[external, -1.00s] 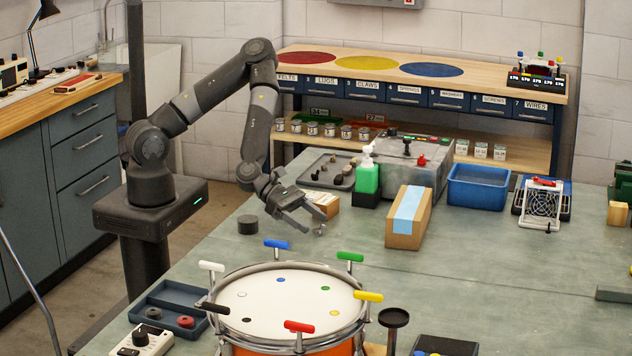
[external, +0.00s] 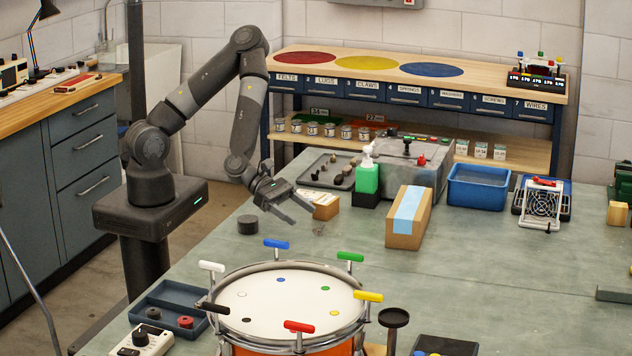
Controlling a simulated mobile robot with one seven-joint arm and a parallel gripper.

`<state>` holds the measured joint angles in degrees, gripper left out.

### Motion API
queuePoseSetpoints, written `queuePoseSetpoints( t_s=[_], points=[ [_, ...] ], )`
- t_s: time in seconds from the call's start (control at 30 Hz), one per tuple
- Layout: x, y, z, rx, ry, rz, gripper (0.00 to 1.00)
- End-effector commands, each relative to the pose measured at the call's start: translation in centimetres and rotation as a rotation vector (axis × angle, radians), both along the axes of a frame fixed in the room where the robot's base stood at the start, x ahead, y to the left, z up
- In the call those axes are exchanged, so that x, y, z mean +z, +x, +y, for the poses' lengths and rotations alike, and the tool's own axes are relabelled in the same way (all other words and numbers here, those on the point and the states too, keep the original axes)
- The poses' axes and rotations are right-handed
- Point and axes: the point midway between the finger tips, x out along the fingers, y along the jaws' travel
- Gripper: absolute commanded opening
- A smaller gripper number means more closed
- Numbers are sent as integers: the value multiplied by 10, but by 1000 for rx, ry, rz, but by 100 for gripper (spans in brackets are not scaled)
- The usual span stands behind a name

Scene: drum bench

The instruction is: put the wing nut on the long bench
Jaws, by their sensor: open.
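A small grey metal piece, which looks like the wing nut (external: 318,230), lies on the grey-green bench top (external: 345,275) in the external view. It is too small to make out its wings. My gripper (external: 304,215) is a little above and to the left of it, with its fingers spread and nothing between them. The gripper and the piece look apart. A wood-topped bench (external: 482,75) with red, yellow and blue discs stands along the back wall.
A small cardboard box (external: 326,207) sits just behind my fingers. A taped carton (external: 405,225) and a green bottle (external: 367,180) stand to the right. A black puck (external: 248,225) lies to the left. The drum (external: 285,300) with coloured handles stands in front.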

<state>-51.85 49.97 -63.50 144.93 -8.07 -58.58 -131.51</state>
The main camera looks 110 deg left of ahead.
Motion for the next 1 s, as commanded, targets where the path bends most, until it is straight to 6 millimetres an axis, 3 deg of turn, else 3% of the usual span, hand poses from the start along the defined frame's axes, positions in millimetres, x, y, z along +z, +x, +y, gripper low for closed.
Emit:
queuePoseSetpoints(
  t_s=[0.27,0.6,0.9,1.0],
  points=[
    [-8,19,-4,2,-3,0,73],
    [-26,63,-14,2,-2,-1,73],
    [-29,68,-15,2,-1,0,73],
    [-29,68,-14,2,-1,0,65]
  ],
)
